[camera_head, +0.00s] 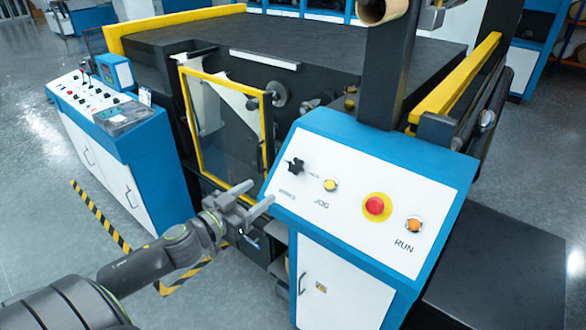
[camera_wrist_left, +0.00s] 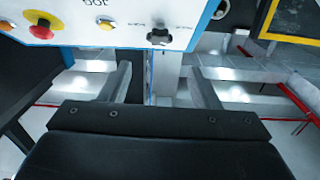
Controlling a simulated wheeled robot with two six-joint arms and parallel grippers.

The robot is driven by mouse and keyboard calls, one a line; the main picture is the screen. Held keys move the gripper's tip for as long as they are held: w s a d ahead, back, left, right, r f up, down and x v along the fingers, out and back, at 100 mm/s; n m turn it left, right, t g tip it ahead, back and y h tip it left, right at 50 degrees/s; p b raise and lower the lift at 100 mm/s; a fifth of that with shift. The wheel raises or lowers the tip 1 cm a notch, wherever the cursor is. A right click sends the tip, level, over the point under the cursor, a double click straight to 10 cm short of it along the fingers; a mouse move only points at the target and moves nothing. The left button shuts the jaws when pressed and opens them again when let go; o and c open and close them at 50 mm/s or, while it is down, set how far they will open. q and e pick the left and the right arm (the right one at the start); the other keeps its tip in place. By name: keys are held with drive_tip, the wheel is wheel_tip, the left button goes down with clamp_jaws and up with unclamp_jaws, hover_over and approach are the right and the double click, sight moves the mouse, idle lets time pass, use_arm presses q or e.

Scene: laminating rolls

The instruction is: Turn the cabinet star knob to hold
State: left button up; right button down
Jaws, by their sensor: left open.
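The black star knob (camera_head: 296,166) sits at the upper left of the white sloped panel (camera_head: 350,244) on the blue cabinet, with small lettering beside it too small to read surely. It also shows in the left wrist view (camera_wrist_left: 159,37), ahead of and between the fingers. My left gripper (camera_head: 260,192) is open and empty, in front of the panel's left edge and apart from the knob. In the left wrist view its two fingers (camera_wrist_left: 160,72) stand wide apart. My right gripper is in neither view.
The panel also carries a yellow JOG button (camera_head: 330,185), a red emergency button (camera_head: 376,206) and an orange RUN button (camera_head: 414,225). A yellow-framed clear guard (camera_head: 226,122) stands behind my left gripper. A second control console (camera_head: 112,128) is at left, with open floor before it.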

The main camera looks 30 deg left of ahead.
use_arm(q)
drive_tip(key=b, duration=0.1)
approach(293, 168)
drive_tip(key=shift+w, duration=0.8)
drive_tip(key=w, duration=0.5)
drive_tip(key=w+d, duration=0.1)
drive_tip(key=w, duration=0.2)
drive_tip(key=shift+b, duration=0.4)
